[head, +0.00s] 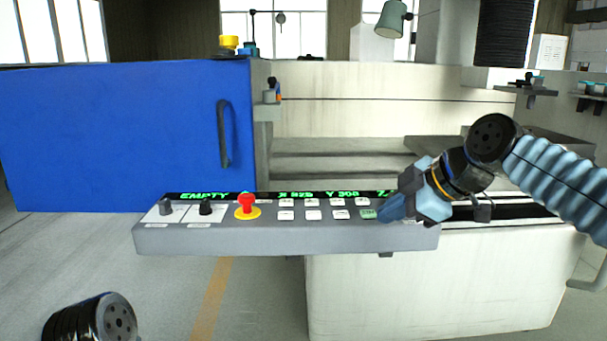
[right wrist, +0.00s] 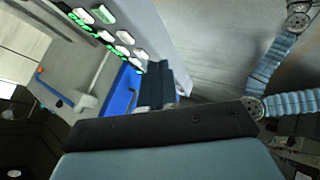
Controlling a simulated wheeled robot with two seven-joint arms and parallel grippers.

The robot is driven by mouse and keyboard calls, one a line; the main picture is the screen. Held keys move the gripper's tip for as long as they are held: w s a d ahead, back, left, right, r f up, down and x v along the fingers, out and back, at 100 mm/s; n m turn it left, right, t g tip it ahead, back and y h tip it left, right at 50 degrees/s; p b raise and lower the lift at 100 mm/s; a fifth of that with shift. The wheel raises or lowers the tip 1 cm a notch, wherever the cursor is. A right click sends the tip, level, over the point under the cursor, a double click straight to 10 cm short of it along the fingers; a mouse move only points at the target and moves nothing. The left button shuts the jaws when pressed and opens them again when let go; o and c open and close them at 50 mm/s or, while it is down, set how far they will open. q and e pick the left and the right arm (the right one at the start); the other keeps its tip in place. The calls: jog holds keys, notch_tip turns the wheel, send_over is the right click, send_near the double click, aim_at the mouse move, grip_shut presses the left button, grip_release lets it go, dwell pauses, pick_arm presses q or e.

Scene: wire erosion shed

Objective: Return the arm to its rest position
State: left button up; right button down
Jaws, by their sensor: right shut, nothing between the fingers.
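My right arm comes in from the right in the head view, with a light blue ribbed sleeve. My right gripper (head: 388,208) is shut and empty, with its blue fingertips at the right part of the grey control panel (head: 280,240). The tips are close beside a green button (head: 368,214); I cannot tell whether they touch it. In the right wrist view the shut fingers (right wrist: 158,86) show in front of the panel's buttons. My left gripper is not in view.
The panel carries a red knob (head: 246,203) on a yellow base, black knobs, pale buttons and a green-lettered display. Behind it stand a blue door (head: 120,130) with a dark handle and the pale machine body (head: 430,285). A lamp (head: 391,18) hangs above.

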jog(key=w+a+f+m+g, duration=0.1)
jog(key=f+m, duration=0.2)
jog(key=f, duration=0.9)
jog(key=w+a+f+m+g+h, duration=0.1)
jog(key=f+m, duration=0.2)
jog(key=f, duration=0.9)
jog(key=w+a+f+m+g, duration=0.1)
jog(key=w+f+m, duration=0.15)
jog(key=f, duration=0.95)
jog(key=s+f+m, duration=0.4)
jog(key=s+f, duration=0.4)
jog(key=f, duration=0.5)
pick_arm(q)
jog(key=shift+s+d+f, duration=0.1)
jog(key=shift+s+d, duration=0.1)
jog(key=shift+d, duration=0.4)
pick_arm(e)
jog(key=s+f+m+g, duration=0.1)
jog(key=s+f+m, duration=0.2)
jog(key=s+f, duration=0.2)
jog(key=s+a+f+m+g+h, duration=0.1)
jog(key=s+f+m, duration=0.2)
jog(key=s, duration=0.9)
notch_tip(320, 180, down, 3)
jog(key=shift+a+f+g, duration=0.2)
jog(key=shift+g, duration=0.2)
